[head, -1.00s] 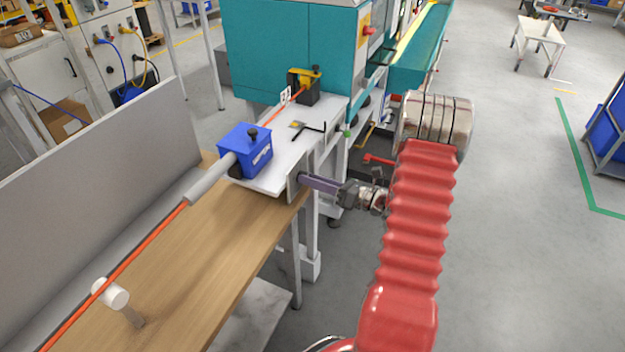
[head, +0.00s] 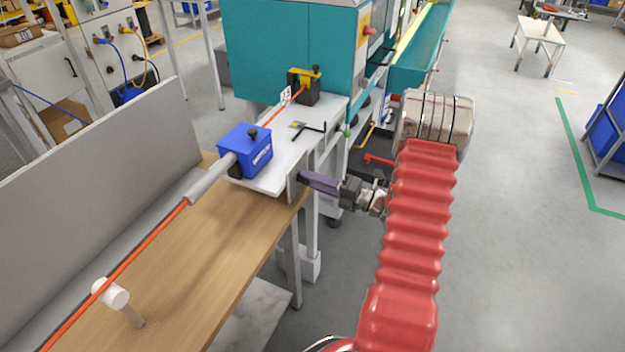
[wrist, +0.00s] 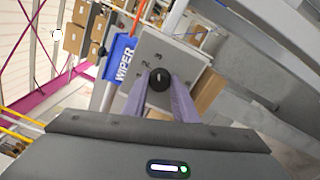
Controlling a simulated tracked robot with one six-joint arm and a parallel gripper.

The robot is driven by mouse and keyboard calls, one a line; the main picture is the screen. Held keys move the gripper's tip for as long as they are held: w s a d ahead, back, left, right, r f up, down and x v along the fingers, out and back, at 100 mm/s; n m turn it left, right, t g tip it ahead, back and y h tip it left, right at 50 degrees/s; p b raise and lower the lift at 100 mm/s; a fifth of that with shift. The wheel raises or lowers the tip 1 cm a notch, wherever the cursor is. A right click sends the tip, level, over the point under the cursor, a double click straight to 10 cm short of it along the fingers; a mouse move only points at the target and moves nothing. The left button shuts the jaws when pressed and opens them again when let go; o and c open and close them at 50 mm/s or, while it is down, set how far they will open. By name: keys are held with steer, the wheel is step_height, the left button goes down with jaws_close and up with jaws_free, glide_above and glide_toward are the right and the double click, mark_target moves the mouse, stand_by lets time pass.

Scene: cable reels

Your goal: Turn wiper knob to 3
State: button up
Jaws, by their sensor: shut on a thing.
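The wiper knob (wrist: 159,79) is a round black knob on a grey panel (wrist: 150,45) in the wrist view. Small dark marks stand on the panel around it, too small to read surely. My gripper (wrist: 160,88) is shut on the knob, with one purple finger on each side. In the head view my gripper (head: 303,178) reaches the front plate of the white stand; the knob is hidden there. The blue wiper box (head: 246,150) sits on top of the stand, and its WIPER label (wrist: 123,62) shows in the wrist view.
An orange cable (head: 140,248) runs through a grey tube into the blue box and on to a yellow and black clamp (head: 304,84). A wooden bench (head: 215,245) lies to the left. A teal machine (head: 295,45) stands behind.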

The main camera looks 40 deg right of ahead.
steer(key=shift+d, duration=0.2)
steer(key=o, duration=0.8)
steer(key=shift+c, duration=0.2)
steer(key=shift+o, duration=1.4)
steer(key=shift+a, duration=0.1)
steer(key=shift+s, duration=0.1)
steer(key=v, duration=1.3)
steer(key=shift+s, duration=0.25)
steer(key=shift+f, duration=0.2)
